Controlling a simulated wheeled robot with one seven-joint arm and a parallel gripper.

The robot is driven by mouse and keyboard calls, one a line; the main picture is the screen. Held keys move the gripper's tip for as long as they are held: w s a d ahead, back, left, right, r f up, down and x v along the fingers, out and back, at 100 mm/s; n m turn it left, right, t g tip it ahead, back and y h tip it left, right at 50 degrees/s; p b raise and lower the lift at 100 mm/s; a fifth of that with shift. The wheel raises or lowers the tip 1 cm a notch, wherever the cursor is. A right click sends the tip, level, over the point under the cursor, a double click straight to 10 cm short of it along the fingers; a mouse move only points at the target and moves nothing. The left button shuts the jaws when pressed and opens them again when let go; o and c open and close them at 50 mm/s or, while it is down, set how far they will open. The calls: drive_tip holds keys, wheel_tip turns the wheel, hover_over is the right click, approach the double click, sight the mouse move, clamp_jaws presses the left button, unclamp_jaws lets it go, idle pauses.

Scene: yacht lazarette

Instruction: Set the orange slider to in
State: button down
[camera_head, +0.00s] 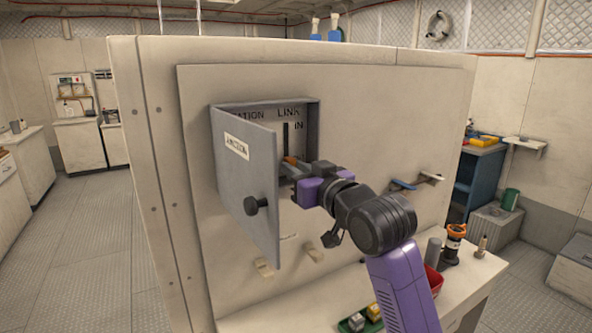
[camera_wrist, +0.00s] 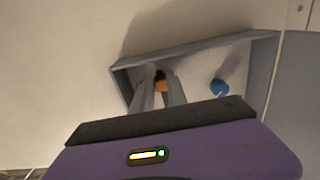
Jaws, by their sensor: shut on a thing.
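The orange slider (camera_head: 289,160) sits in a dark vertical slot inside a grey wall box (camera_head: 268,106) labelled "LINK", with "IN" marked beside the slot's upper part. The slider is at the lower part of the visible slot. My gripper (camera_head: 286,166) reaches into the box from the right. In the wrist view, its two fingers (camera_wrist: 160,90) are closed on the orange slider (camera_wrist: 161,86). The slot's lower end is hidden by my gripper. The box's grey door (camera_head: 246,185), with a label and black knob, stands open to the left.
A blue knob (camera_wrist: 219,88) is inside the box beside the slider. Blue and white levers (camera_head: 415,183) are on the panel to the right. Below, a counter holds a green tray (camera_head: 352,324), a red bin (camera_head: 434,280) and dark cylinders (camera_head: 452,245).

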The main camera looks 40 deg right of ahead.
wheel_tip(320, 180, up, 8)
drive_tip(key=p, duration=0.5)
drive_tip(key=shift+f, duration=0.25)
drive_tip(key=shift+r, duration=0.1)
drive_tip(key=c, duration=1.3)
unclamp_jaws()
drive_tip(key=shift+s+f, duration=0.2)
drive_tip(key=shift+s, duration=0.1)
drive_tip(key=b, duration=0.2)
approach(286, 131)
drive_tip(key=shift+v, duration=1.2)
